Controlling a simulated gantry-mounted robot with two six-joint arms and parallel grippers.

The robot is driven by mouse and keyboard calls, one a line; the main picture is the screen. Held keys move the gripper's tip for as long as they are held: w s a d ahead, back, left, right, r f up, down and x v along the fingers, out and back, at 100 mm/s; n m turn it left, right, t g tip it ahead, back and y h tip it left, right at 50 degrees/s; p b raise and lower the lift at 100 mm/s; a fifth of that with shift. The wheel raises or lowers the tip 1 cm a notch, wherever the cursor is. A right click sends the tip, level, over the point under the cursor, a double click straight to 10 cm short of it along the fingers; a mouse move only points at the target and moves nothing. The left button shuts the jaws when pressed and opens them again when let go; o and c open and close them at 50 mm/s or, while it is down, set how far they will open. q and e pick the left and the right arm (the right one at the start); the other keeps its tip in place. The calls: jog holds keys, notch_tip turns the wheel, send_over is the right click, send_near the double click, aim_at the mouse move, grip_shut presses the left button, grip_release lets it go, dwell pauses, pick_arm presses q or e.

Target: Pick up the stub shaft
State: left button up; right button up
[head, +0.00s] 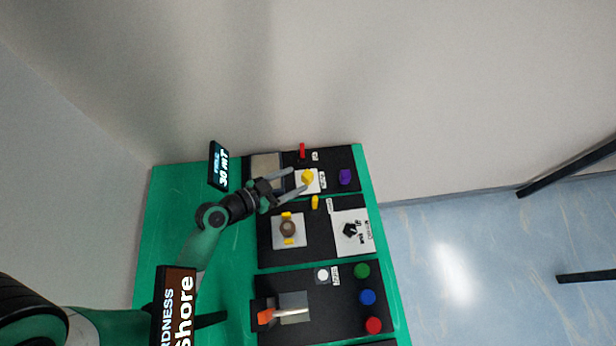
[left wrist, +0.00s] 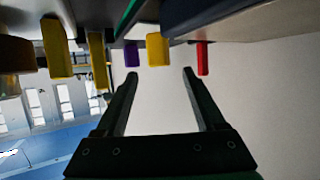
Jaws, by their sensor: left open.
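No readable label tells which piece is the stub shaft. A short yellow piece (head: 307,177) stands on a white square plate on the upper dark panel; it shows as a yellow peg (left wrist: 157,48) in the left wrist view. My left gripper (head: 299,179) is open, its fingers pointing at this piece from the left. In the left wrist view the gripper (left wrist: 147,71) is empty and the yellow peg lies beyond the tips, between their lines. I cannot tell whether the tips reach it in depth. My right gripper is not in view.
A red peg (head: 302,150) and a purple piece (head: 345,176) stand near the yellow piece. Another yellow peg (head: 315,202) is just below. A brown round part (head: 288,229) sits between yellow blocks. A small display (head: 219,165) stands on the green table (head: 170,215).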

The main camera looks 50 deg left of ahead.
aim_at(305, 176)
pick_arm(q)
jog(key=shift+b+x, duration=0.5)
jog(key=shift+x, duration=2.65)
grip_shut()
